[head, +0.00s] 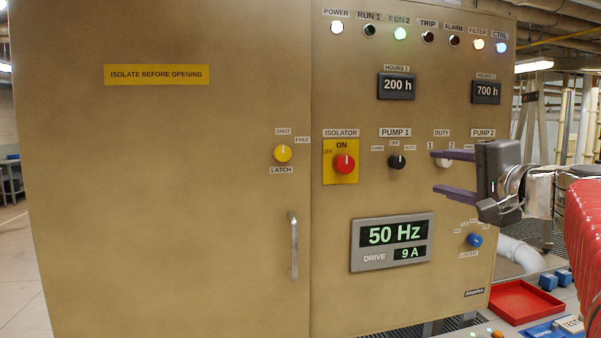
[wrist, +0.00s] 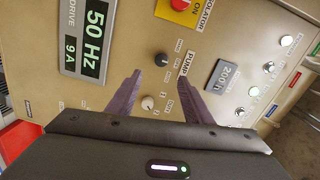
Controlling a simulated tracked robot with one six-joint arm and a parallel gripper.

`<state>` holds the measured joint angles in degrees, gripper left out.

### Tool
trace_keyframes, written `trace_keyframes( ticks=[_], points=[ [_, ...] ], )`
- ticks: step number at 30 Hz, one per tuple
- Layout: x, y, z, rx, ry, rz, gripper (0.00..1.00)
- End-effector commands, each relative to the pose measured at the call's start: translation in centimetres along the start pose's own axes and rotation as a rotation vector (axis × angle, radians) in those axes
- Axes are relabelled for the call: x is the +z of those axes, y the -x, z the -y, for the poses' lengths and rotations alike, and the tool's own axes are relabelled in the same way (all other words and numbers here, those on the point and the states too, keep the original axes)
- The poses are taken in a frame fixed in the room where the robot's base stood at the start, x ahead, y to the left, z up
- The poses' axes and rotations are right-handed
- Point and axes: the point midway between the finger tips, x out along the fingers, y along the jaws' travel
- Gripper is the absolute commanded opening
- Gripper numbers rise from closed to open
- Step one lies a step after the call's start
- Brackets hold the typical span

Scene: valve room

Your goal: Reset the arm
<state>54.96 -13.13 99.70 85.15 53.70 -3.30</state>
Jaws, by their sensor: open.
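My gripper (head: 434,171) is open and empty, in front of the right part of a tan control cabinet (head: 170,190). Its two purple fingers point left in the head view, one above the other. In the wrist view the fingers (wrist: 160,76) spread apart toward the panel. The white DUTY knob (head: 443,162) is partly behind the upper finger; it shows between the fingers in the wrist view (wrist: 148,102). The black PUMP 1 knob (head: 397,161) lies just beyond the fingertips. My gripper hides the PUMP 2 knob area. The gap between fingers and panel is hard to judge.
A red ISOLATOR knob (head: 345,164), yellow LATCH knob (head: 283,153), door handle (head: 293,246), drive display (head: 393,243) and blue knob (head: 475,240) are on the cabinet. A red tray (head: 524,302) and blue blocks (head: 549,281) sit at lower right. Pipes run behind.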

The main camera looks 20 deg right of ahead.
Motion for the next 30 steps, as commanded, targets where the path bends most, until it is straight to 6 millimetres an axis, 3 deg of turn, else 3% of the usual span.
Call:
trace_keyframes(
  ticks=[4,8,18,24,30],
  points=[
    [0.9,-0.4,-0.7,0.020,0.009,0.013,0.46],
    [3.4,-1.4,-2.5,0.076,0.038,0.045,0.46],
    [13.2,-3.2,-10.1,0.288,0.218,0.184,0.46],
    [21.3,-0.5,-15.1,0.412,0.392,0.353,0.46],
    [27.4,3.3,-20.1,0.515,0.584,0.508,0.46]
  ],
)
